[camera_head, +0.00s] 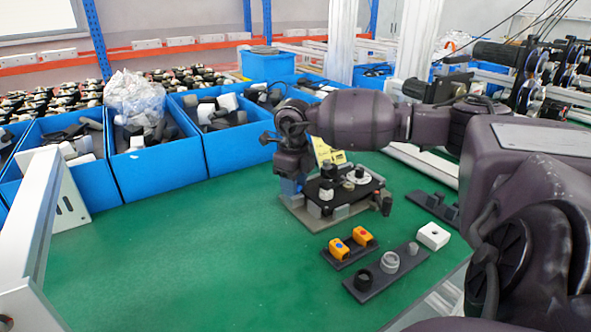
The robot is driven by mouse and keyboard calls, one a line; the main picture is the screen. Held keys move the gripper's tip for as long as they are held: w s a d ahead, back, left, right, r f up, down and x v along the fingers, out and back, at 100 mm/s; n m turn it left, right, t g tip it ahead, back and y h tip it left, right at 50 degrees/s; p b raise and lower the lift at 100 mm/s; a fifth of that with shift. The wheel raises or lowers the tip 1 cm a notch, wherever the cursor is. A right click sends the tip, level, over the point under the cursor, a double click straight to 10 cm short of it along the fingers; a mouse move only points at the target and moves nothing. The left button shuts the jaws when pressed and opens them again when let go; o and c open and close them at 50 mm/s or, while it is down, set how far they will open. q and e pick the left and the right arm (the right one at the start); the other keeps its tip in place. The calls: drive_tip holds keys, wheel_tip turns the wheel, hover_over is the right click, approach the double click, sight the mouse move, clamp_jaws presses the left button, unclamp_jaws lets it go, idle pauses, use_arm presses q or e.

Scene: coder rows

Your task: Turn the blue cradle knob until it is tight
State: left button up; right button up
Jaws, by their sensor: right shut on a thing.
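The cradle fixture (343,214) stands on the green table, a black plate on a grey base with several round black, white and grey parts on top. My right arm reaches in from the right, and my right gripper (291,176) points down at the fixture's left end. A small blue part (289,187), which looks like the blue knob, shows at the fingertips. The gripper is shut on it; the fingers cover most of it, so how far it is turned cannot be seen. My left gripper is not in view.
A black holder with two orange button boxes (349,245) and a dark tray with rings (386,270) lie in front. A white block (433,236) is at the right. Blue bins (160,168) line the back. The table's left front is clear.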

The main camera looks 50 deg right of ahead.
drive_tip(key=m+p, duration=0.1)
drive_tip(key=m, duration=0.5)
drive_tip(key=o, duration=0.9)
drive_tip(key=shift+m, duration=0.3)
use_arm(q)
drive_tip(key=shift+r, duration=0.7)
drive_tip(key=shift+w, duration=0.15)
use_arm(e)
drive_tip(key=shift+r, duration=0.7)
drive_tip(key=shift+r+p, duration=0.55)
drive_tip(key=shift+r, duration=1.25)
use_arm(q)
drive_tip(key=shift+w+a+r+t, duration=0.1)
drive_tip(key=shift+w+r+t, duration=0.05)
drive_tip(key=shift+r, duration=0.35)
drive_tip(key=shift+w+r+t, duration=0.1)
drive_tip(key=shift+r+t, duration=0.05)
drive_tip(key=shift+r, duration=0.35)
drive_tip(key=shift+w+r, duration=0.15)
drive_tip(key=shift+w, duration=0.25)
